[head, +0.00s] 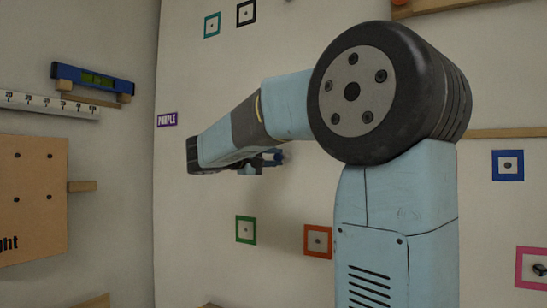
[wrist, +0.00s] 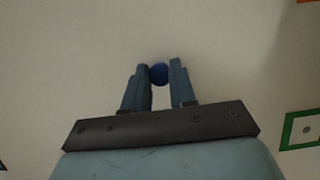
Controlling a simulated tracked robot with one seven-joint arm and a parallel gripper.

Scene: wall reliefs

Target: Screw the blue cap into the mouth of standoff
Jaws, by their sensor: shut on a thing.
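My gripper (wrist: 159,68) is shut on the blue cap (wrist: 159,75), which sits between the two fingertips in the wrist view. In the head view my gripper (head: 266,160) hangs under the end of my arm near the wall, and the blue cap (head: 280,156) shows as a small dark blue piece at its tip. Bare pale wall lies beyond the cap in the wrist view. I cannot pick out which fitting is the standoff; its mouth is not clearly seen in either view, and my arm covers part of the wall.
The wall bears a green frame (head: 246,230), an orange frame (head: 318,241), a blue frame (head: 508,166) and a pink frame (head: 532,267). A purple label (head: 167,119) is near the corner. A spirit level (head: 92,80), ruler (head: 48,104) and brown board (head: 32,200) are at left.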

